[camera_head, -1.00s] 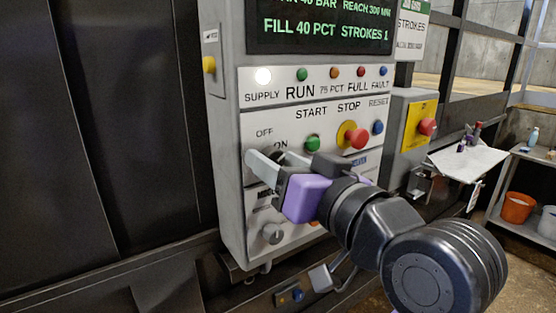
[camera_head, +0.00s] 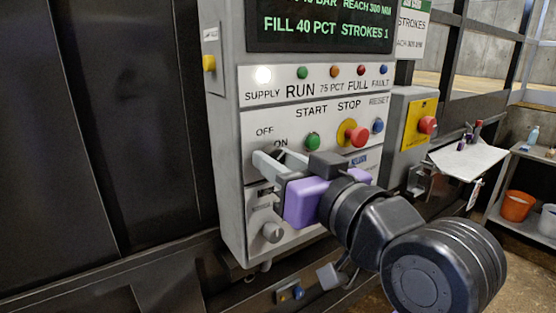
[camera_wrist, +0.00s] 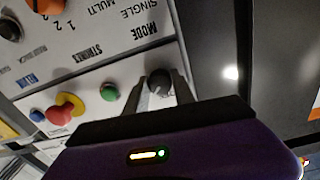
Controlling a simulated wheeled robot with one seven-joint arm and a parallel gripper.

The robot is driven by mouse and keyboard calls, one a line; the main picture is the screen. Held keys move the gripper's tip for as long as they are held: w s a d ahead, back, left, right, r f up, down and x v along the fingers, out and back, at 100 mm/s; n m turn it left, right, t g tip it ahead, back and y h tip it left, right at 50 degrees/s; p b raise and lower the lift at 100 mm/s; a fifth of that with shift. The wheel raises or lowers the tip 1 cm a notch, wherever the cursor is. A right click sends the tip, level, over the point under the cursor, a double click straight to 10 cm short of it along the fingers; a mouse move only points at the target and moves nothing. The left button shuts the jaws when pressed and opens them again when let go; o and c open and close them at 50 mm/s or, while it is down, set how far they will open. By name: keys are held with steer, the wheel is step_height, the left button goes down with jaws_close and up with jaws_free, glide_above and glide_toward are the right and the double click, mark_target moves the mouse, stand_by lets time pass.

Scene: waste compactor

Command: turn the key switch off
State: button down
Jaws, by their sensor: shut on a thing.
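The key switch (camera_wrist: 159,81) is a dark round knob with a pale key part, seen between my two fingers in the wrist view. In the head view it is mostly hidden behind the fingers, below the OFF and ON labels (camera_head: 265,132) on the grey control panel (camera_head: 228,180). My gripper (camera_wrist: 158,90), purple and black with grey fingers, is shut on the key switch. It also shows in the head view (camera_head: 272,160), reaching in from the right. The exact angle of the key is hard to tell. The white SUPPLY lamp (camera_head: 263,75) is lit.
Close to my gripper are the green START button (camera_head: 313,141), red STOP button (camera_head: 358,136) and blue RESET button (camera_head: 378,126). A grey knob (camera_head: 272,232) sits below. A red button on a yellow plate (camera_head: 427,125) and a shelf with buckets (camera_head: 516,205) stand to the right.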

steer(key=shift+n+b, duration=0.8)
steer(key=shift+n, duration=4.2)
steer(key=c, duration=1.1)
jaws_free()
steer(key=shift+o, duration=0.2)
steer(key=b+v, duration=0.1)
steer(key=v, duration=0.1)
steer(key=b+v, duration=0.3)
steer(key=shift+s+d+f+b, duration=0.3)
steer(key=shift+f, duration=0.05)
